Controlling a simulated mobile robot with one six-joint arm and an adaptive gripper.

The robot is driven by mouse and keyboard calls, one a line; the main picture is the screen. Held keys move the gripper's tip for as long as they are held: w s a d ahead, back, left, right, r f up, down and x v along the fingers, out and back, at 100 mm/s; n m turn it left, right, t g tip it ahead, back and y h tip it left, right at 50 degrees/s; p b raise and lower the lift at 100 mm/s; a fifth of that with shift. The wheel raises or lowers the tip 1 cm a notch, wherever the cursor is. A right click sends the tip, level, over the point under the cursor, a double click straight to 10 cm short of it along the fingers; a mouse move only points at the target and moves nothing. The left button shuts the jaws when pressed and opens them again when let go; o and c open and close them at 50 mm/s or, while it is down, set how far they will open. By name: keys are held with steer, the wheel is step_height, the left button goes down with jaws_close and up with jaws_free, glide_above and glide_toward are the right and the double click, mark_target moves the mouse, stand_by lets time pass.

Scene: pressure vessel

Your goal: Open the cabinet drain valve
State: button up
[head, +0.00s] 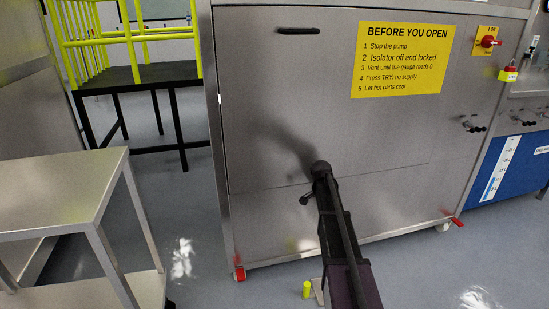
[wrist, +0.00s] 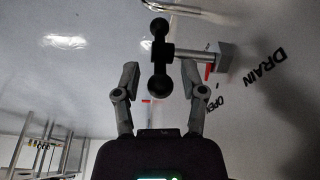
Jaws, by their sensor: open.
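The drain valve shows in the wrist view as a black bar handle (wrist: 160,52) with round knobs at both ends. A grey stem joins it to a square grey block (wrist: 227,55) on the steel panel. Dark lettering "DRAIN" (wrist: 268,70) and "OPEN" (wrist: 213,103) is beside it. My gripper (wrist: 159,68) is open, one finger on each side of the handle's lower part. I see gaps at both sides; contact is not clear. In the head view, my arm reaches to the lower front of the steel cabinet (head: 270,120) and largely hides the valve area.
A steel trolley (head: 70,185) stands at the left. A yellow warning sign (head: 400,60) and a red isolator switch (head: 487,41) are on the cabinet. A small yellow object (head: 307,289) is on the floor by my arm. A bent metal handle (wrist: 175,10) shows above the valve.

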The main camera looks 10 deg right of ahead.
steer(key=shift+s+a, duration=0.1)
steer(key=s+a+n+y, duration=0.3)
steer(key=s+a+n, duration=1.3)
steer(key=s+a, duration=0.75)
step_height(320, 180, up, 45)
steer(key=s+d+p, duration=0.1)
steer(key=s+p, duration=0.1)
steer(key=p, duration=4.4)
steer(key=shift+m+g, duration=0.3)
